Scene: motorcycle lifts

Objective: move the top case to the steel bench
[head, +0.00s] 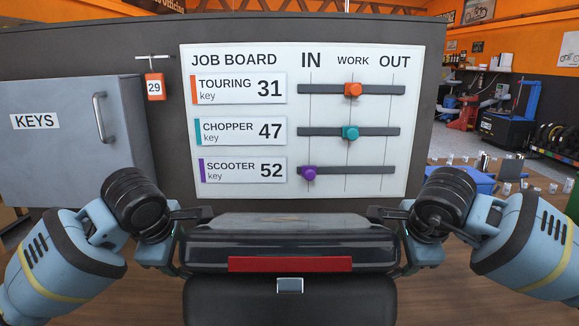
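The black top case (290,252) with a red reflector strip and a silver latch is at the bottom centre of the head view, close to me. Its lower front runs out of the frame. My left gripper (190,240) is at its left side and my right gripper (398,240) at its right side. Both appear closed on the case's side edges, though the fingertips are partly hidden. The case's underside is hidden, so I cannot tell whether it rests on anything. I cannot make out a steel bench for certain.
A grey panel with a white job board (420,110) stands straight ahead. A grey key cabinet (70,140) and an orange tag (154,87) are at its left. A brown surface (460,290) spreads below. At right are a blue bin (462,180) and several small items.

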